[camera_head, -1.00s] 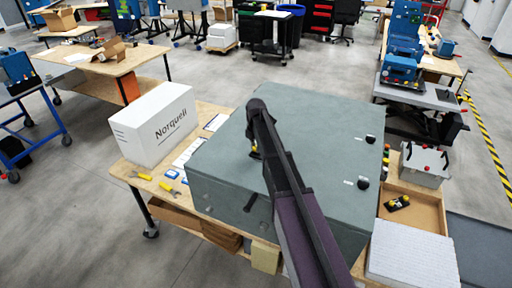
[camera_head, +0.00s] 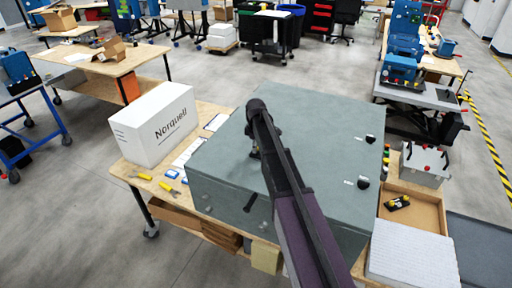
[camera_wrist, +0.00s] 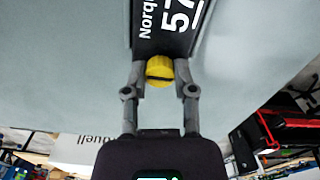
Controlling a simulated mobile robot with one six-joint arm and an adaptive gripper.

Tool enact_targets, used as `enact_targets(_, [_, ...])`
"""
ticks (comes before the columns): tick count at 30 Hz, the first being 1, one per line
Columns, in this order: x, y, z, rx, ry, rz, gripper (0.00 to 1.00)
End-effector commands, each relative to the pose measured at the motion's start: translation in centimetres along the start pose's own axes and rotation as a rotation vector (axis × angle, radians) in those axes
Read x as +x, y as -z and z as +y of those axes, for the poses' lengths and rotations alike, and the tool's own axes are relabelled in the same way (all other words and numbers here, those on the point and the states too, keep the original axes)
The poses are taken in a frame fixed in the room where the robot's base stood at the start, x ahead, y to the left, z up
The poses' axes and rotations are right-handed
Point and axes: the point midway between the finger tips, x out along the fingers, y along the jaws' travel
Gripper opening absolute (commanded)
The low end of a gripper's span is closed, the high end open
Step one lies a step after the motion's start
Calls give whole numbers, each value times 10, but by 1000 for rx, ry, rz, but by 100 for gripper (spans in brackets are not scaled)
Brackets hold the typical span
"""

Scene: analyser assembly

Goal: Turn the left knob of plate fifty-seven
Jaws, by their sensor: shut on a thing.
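The black plate (camera_wrist: 165,28) marked 57 stands at the top of the wrist view, its lettering turned sideways. A yellow knob (camera_wrist: 159,68) with a dark line across it sits at the plate's lower end in the picture, the left end by its lettering. My gripper (camera_wrist: 160,72) is shut on this knob, one finger on each side. In the head view my gripper (camera_head: 255,150) is over the top of the large grey-green box (camera_head: 310,120), and my arm hides most of the plate and knob.
Two dark round knobs with white labels, a far one (camera_head: 370,139) and a near one (camera_head: 363,183), are on the box's right part. A white Norquell carton (camera_head: 155,125) and yellow-handled tools (camera_head: 140,176) lie left. A wooden tray (camera_head: 425,212) and metal case (camera_head: 425,163) stand right.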

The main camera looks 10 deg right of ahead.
Motion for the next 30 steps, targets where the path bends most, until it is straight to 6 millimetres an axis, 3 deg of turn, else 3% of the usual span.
enact_targets(30, [0, -2, 0, 965, -1, -1, 0])
